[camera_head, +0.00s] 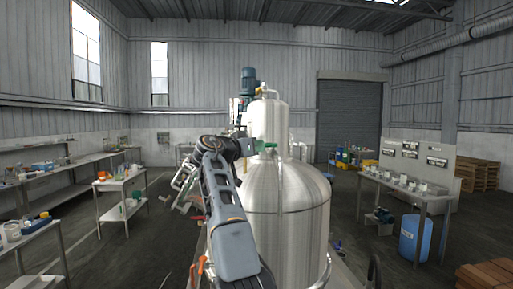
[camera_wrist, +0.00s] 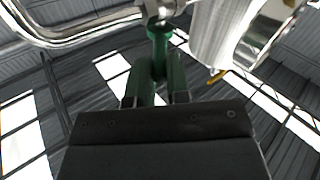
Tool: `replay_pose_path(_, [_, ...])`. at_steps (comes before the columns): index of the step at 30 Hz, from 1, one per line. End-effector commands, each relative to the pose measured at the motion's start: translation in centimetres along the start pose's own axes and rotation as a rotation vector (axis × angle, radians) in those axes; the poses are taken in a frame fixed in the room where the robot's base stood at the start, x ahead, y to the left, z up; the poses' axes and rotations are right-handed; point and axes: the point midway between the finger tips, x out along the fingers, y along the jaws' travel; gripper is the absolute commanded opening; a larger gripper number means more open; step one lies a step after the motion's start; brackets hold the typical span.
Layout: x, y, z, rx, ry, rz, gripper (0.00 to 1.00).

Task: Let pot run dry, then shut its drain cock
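A large brushed-steel tank (camera_head: 285,205) stands in front of me, with a second steel vessel (camera_head: 267,120) and a blue-green motor (camera_head: 248,82) behind it. I cannot tell which vessel is the pot, or identify its drain cock or any liquid flow. My gripper (camera_head: 262,147) is at the upper left of the front tank, beside small green parts. In the wrist view my gripper (camera_wrist: 155,88) points at a green upright part (camera_wrist: 158,45) below a steel pipe (camera_wrist: 85,28). The green part lies between or just beyond the fingers; whether they grip it is unclear.
Orange handles (camera_head: 198,268) show low at the front tank's left. A yellow handle (camera_wrist: 216,76) shows beside steel piping in the wrist view. Benches line the left; a bench with cups (camera_head: 405,186) and a blue drum (camera_head: 415,240) stand right. Floor between is open.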

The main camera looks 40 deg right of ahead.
Motion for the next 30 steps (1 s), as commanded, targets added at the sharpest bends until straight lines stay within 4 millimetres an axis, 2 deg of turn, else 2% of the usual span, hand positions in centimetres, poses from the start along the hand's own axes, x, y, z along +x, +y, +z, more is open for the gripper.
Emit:
replay_pose_path(1, [0.0,0.0,0.1,-0.001,-0.001,0.0,0.21])
replay_pose_path(8, [0.0,0.0,0.0,-0.001,-0.001,0.0,0.42])
replay_pose_path(17, [-0.4,-0.1,0.1,0.0,0.0,-0.002,0.42])
replay_pose_path(23, [-3.3,-0.1,0.3,0.001,0.001,-0.004,0.42])
replay_pose_path(30, [-8.3,-0.1,0.2,0.001,0.001,-0.004,0.42])
